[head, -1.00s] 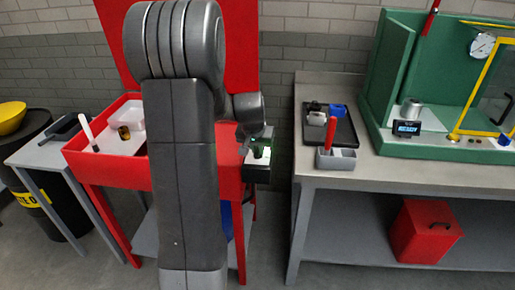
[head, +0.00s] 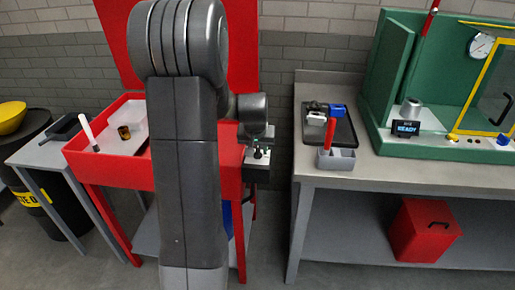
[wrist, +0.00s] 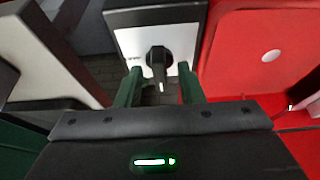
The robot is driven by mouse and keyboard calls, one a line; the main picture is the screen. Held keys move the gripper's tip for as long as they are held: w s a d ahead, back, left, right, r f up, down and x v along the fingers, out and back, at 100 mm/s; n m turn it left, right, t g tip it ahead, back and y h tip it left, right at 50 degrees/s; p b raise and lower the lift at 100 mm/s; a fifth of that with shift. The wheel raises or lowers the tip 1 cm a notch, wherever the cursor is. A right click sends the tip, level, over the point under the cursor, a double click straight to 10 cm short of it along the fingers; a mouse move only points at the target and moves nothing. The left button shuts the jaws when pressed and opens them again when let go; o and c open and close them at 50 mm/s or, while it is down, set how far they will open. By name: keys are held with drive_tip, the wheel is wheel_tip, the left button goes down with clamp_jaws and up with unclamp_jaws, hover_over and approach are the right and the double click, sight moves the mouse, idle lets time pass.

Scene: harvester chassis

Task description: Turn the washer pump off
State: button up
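The washer is a red cabinet (head: 105,163) with a raised red lid. A small control box (head: 256,174) with a white face hangs on its right side. In the wrist view the box's white face (wrist: 133,42) carries a black rotary knob (wrist: 158,57) with a pale pointer mark toward the bottom of the picture. My gripper (wrist: 160,88) has two green fingers, apart and empty. The knob shows in the gap beyond the fingertips; I cannot tell whether they touch it. In the head view my gripper (head: 257,143) is just above the box, small and partly merged with it.
Right of the box, past a narrow gap, stands a grey bench (head: 335,176) with a black tray (head: 343,128) and a grey divided holder (head: 337,160). A green test station (head: 405,60) stands farther right. The red washer wall (wrist: 250,60) is close on the right in the wrist view.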

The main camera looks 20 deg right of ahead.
drive_tip(key=shift+r, duration=0.15)
drive_tip(key=v, duration=1.3)
drive_tip(key=shift+r, duration=0.3)
drive_tip(key=x, duration=1.3)
drive_tip(key=shift+f, duration=0.5)
